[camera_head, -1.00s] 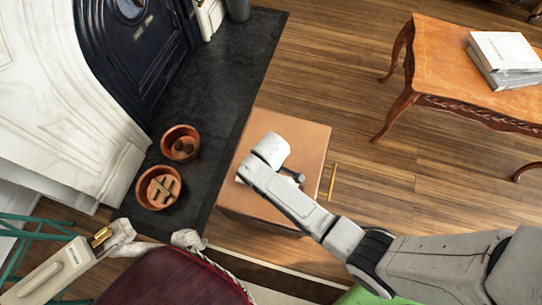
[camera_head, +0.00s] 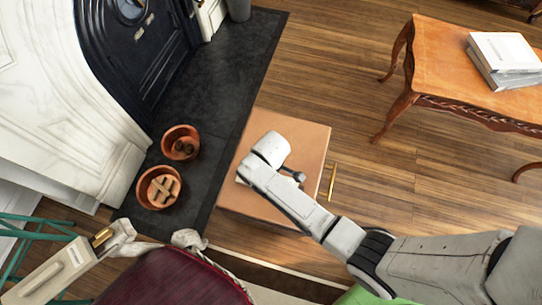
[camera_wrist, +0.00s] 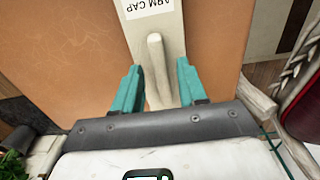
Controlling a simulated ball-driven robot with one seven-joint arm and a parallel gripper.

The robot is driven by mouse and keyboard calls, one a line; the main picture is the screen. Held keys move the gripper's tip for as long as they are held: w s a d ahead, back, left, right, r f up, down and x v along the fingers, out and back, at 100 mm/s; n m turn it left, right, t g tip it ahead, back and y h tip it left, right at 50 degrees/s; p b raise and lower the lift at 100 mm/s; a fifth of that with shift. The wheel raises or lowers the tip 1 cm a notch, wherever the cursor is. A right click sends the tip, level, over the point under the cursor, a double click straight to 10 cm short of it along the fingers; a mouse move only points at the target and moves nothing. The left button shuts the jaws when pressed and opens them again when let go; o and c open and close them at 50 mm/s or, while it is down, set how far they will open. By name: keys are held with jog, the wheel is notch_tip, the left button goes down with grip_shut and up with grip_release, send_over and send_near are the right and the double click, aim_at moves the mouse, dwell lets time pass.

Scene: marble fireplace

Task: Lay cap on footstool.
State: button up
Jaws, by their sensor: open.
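The footstool (camera_head: 310,150) is a tan box-like block on the floor, under the end of my arm in the head view. Its flat tan top (camera_wrist: 60,65) fills much of the wrist view. The cap (camera_wrist: 172,36) is a pale beige strip with a white "ARM CAP" label and a raised rounded bar, seen over that top. My gripper (camera_wrist: 157,90) is open, its teal fingers on either side of the bar. I cannot tell whether they touch it. In the head view my arm hides the cap and fingers.
Two terracotta pots (camera_head: 158,187) stand on the dark hearth (camera_head: 215,85). A wooden table (camera_head: 440,65) holds books (camera_head: 503,52).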

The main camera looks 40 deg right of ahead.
notch_tip(320, 180, up, 11)
jog(key=p, duration=0.3)
jog(key=shift+r, duration=0.15)
jog(key=shift+s, duration=0.1)
jog(key=s+d+r+m, duration=0.3)
jog(key=s+d+r, duration=0.1)
jog(key=s, duration=0.4)
jog(key=s+d+r+m+t, duration=0.1)
jog(key=s+d+r+m, duration=0.3)
jog(key=s, duration=0.4)
jog(key=shift+s+r+m, duration=0.15)
jog(key=shift+r+m, duration=0.15)
jog(key=shift+r, duration=0.15)
